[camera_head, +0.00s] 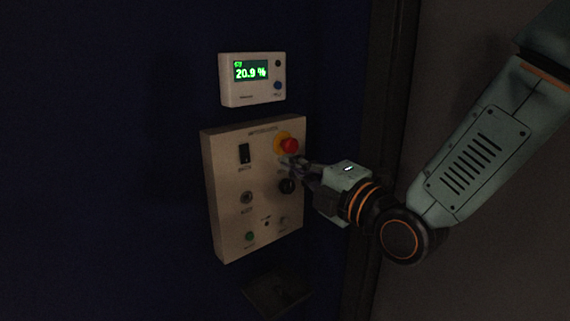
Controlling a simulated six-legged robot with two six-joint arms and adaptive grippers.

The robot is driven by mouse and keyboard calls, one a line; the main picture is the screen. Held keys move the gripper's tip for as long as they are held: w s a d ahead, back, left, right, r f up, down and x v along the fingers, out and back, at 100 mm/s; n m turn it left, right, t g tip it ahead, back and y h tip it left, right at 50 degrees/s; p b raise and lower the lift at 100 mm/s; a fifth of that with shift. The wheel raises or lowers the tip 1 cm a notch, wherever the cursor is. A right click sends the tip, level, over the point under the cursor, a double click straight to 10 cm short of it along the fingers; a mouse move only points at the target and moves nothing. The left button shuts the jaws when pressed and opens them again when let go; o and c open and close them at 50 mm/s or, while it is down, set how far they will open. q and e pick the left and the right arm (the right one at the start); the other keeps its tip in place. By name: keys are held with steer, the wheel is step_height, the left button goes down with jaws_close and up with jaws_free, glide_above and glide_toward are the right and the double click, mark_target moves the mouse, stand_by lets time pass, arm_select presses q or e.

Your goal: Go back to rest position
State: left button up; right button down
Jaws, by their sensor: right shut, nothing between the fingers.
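My right gripper (292,166) comes in from the right and is shut with nothing in it. Its fingertips are in front of the right part of a beige control box (225,185), just below a red emergency button (289,146) on a yellow ring. A dark round knob (286,186) sits just below the fingers. Whether the fingertips touch the panel or button I cannot tell. My left gripper is not in view.
A white display unit (253,79) reading 20.9 % hangs above the box. The box also has a black rocker switch (244,153), a key switch (246,198) and a green button (250,236). A dark small shelf or plate (277,292) is below. Dark blue wall left is bare.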

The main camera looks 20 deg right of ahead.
steer(key=shift+s, duration=0.4)
steer(key=shift+w+d, duration=0.1)
steer(key=shift+w, duration=0.05)
